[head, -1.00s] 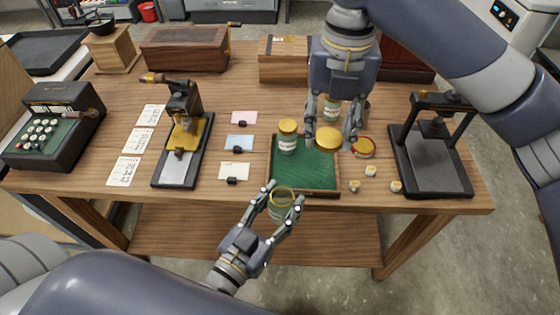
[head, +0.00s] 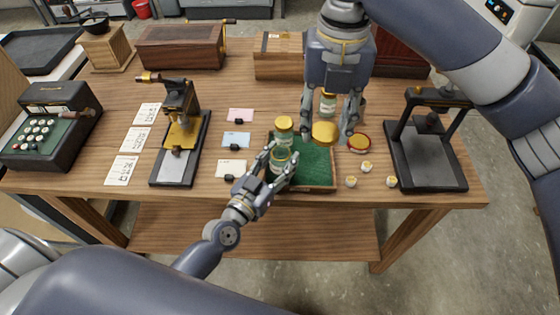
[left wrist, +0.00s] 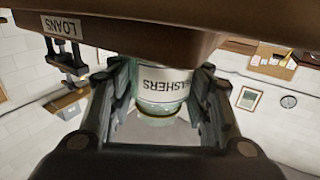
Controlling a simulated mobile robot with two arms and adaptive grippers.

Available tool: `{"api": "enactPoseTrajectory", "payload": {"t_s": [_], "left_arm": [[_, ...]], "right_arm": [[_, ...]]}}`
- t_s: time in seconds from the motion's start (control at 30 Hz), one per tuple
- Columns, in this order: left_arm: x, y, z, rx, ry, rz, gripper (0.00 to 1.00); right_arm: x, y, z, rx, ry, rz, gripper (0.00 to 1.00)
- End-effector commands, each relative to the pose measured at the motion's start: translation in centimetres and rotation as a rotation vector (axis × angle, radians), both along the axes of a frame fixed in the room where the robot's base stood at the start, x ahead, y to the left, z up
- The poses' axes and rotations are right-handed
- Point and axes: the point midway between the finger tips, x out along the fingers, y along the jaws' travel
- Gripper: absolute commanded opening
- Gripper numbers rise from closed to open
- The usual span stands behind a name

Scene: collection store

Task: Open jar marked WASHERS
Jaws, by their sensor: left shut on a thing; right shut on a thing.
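The glass jar marked WASHERS (left wrist: 165,82) is between the fingers of my left gripper (left wrist: 162,105), its label upside down in the left wrist view. In the head view the jar (head: 280,160) has no lid on and sits at the left front of the green-lined tray (head: 316,165); I cannot tell whether it touches the lining. My left gripper (head: 276,168) is shut on it. My right gripper (head: 326,134) is shut on a round yellow lid (head: 324,132), held apart from the jar, above the tray's back right.
A yellow-lidded jar (head: 284,129) stands close behind the held jar. Another jar (head: 328,103) stands behind my right gripper. A red-rimmed round dish (head: 359,143) and several small yellow-topped pieces (head: 366,167) lie to the right. A black press (head: 428,155) stands further right.

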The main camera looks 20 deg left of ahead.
Motion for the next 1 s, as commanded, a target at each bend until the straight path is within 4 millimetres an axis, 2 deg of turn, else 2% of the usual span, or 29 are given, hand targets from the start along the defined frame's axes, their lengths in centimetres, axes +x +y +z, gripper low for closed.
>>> {"api": "enactPoseTrajectory", "payload": {"t_s": [0.4, 0.43, 0.5, 0.93, 1.0], "left_arm": [[0.01, 0.02, -0.68, 0.0, -0.003, 0.001, 0.0], [0.01, 0.02, -0.73, 0.0, -0.002, 0.001, 0.47], [0.01, 0.02, -0.63, 0.0, -0.002, 0.001, 0.63], [-0.01, 0.01, -0.2, -0.001, -0.002, 0.001, 0.65], [-0.58, 0.18, -0.55, 0.0, 0.001, 0.001, 0.65]], "right_arm": [[0.0, 0.01, -0.45, 0.0, 0.0, 0.0, 0.1], [0.0, 0.01, -0.43, 0.0, 0.0, 0.0, 0.1], [0.0, 0.01, -0.34, 0.0, 0.0, 0.0, 0.1], [0.0, 0.0, -0.01, 0.0, 0.0, 0.0, 0.1], [0.0, 0.0, -0.3, 0.0, 0.0, 0.0, 0.1]]}}
